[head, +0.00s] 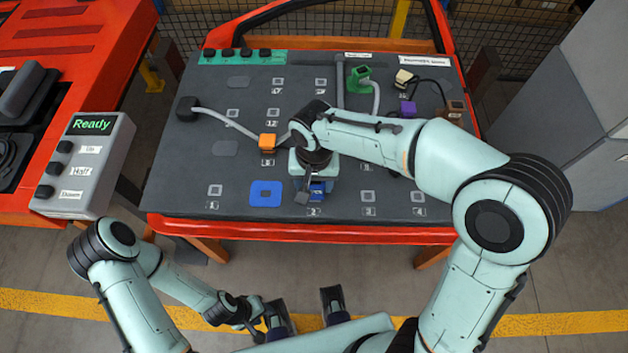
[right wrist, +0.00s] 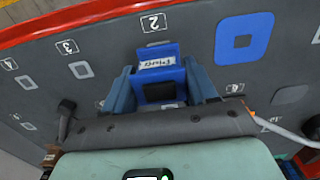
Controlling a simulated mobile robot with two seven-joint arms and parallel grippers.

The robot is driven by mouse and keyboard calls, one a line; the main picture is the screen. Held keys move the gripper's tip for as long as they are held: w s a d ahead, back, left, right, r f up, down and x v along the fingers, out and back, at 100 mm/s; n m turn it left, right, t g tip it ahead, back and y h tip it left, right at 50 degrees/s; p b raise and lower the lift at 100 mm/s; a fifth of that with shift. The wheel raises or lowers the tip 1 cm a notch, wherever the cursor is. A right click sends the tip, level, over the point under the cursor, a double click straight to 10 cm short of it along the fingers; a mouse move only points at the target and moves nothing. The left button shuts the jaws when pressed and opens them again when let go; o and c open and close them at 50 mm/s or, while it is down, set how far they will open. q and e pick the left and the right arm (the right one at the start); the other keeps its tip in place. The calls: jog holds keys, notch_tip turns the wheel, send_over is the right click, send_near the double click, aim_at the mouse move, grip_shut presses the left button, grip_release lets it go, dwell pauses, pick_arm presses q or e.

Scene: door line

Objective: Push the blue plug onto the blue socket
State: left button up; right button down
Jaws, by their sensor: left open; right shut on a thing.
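The blue plug (head: 317,188) is a small blue block with a white label, near the front edge of the dark board. My right gripper (head: 309,184) is shut on it. The right wrist view shows the blue plug (right wrist: 158,52) between the two fingers (right wrist: 162,88). The blue socket (head: 255,194) is a flat blue rounded square, left of the plug and apart from it. It also shows in the right wrist view (right wrist: 225,38), to the right of the plug. Whether the plug touches the board is hard to tell. My left gripper (head: 306,309) is open and empty, in front of the board.
An orange plug (head: 267,142) on a grey cable stands just behind the blue socket. Green (head: 359,79), cream (head: 405,78), purple (head: 407,108) and brown (head: 455,109) pieces stand further back. A grey control box (head: 84,165) reading "Ready" is at the left.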

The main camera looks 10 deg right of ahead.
jog(key=shift+r+p, duration=1.65)
jog(key=shift+r, duration=0.8)
pick_arm(q)
jog(key=r, duration=0.1)
jog(key=w+r, duration=0.1)
jog(key=r, duration=0.2)
jog(key=shift+w, duration=0.3)
